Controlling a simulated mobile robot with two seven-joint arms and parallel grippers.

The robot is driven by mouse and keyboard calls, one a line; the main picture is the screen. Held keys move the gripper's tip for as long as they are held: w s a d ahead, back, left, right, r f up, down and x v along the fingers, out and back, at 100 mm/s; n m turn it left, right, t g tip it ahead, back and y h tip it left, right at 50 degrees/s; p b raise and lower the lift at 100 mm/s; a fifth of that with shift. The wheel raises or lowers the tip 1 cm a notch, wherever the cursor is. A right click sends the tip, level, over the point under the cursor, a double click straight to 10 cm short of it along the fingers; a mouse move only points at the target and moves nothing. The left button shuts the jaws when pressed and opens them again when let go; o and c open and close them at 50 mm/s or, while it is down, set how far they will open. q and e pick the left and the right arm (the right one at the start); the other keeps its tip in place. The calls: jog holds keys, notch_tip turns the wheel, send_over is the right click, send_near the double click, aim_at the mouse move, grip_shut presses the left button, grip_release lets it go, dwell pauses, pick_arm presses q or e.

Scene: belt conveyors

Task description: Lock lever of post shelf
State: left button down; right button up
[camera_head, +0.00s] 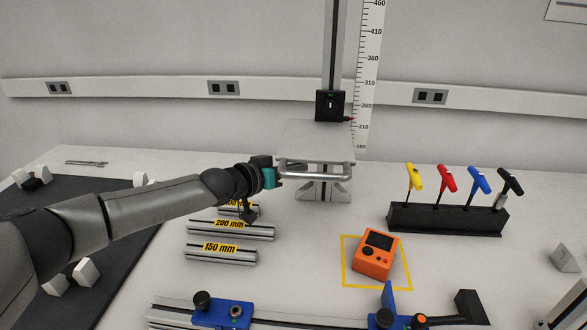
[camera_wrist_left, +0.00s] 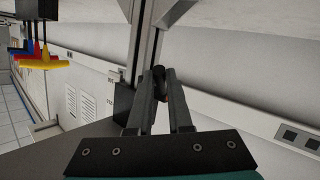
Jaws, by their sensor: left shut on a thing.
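The post shelf (camera_head: 312,140) is a grey platform with a bar handle (camera_head: 315,173) along its front. It sits on an upright post (camera_head: 334,50) with a black clamp block (camera_head: 330,105). My left gripper (camera_head: 270,178), with its teal part, is at the shelf's left side by the bar; its fingertips are hidden in the head view. In the left wrist view, the gripper's fingers (camera_wrist_left: 163,100) are shut on a dark lever (camera_wrist_left: 159,82) near the post (camera_wrist_left: 143,40). That view is upside down. My right gripper is not in view.
Marked profile bars (camera_head: 222,255) lie below my left arm. An orange device (camera_head: 374,254) sits in a yellow outline. A black rack (camera_head: 446,219) with coloured T-handles stands right. A blue-clamped fixture (camera_head: 222,311) lies at the front. A scale (camera_head: 370,75) stands behind the shelf.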

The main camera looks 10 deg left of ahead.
pick_arm(q)
jog(key=shift+w+d+f+t+h+b, duration=0.15)
jog(key=shift+f+t+h+b, duration=0.15)
jog(key=shift+t+b, duration=0.15)
jog(key=shift+m, duration=0.3)
jog(key=c, duration=0.8)
grip_release()
jog(key=shift+c, duration=0.2)
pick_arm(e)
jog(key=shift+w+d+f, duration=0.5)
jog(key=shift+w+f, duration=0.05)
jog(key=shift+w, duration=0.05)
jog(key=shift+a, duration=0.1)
pick_arm(q)
jog(key=p+v, duration=0.3)
jog(key=v, duration=1.2)
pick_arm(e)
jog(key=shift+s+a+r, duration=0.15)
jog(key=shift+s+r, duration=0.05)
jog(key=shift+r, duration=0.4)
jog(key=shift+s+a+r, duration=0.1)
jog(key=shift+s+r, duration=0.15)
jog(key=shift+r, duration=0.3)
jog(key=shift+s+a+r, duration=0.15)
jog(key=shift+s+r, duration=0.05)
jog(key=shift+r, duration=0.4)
